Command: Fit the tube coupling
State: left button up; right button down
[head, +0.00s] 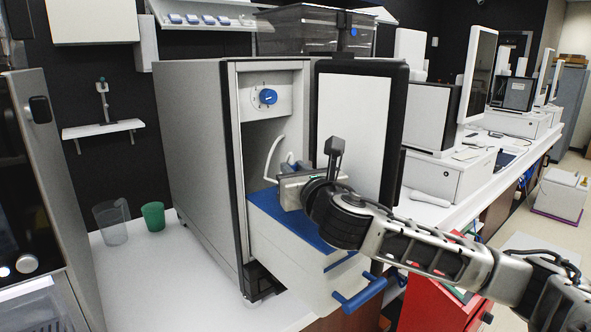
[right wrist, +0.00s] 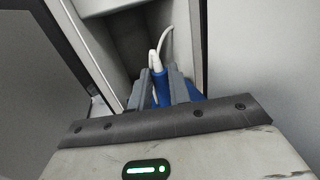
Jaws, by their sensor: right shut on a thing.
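The open machine (head: 196,150) stands on the counter, with a white tube (head: 271,157) looping down inside its bay. My right gripper (head: 287,178) reaches into the front of the bay, above the blue-topped drawer. The gripper largely hides the coupling in the head view. I cannot see the port that it mates with. My left gripper is not in view.
The machine's door (head: 355,135) stands open just right of my gripper. The drawer (head: 300,255) is pulled out below, with a blue handle (head: 360,293). A blue dial (head: 268,96) sits above the bay. A clear cup (head: 111,222) and green cup (head: 153,216) stand left.

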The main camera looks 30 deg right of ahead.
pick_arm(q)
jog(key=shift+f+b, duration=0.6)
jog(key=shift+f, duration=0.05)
pick_arm(e)
jog(key=shift+f, duration=1)
jog(key=c, duration=1.2)
grip_release()
jog(key=shift+c, duration=0.2)
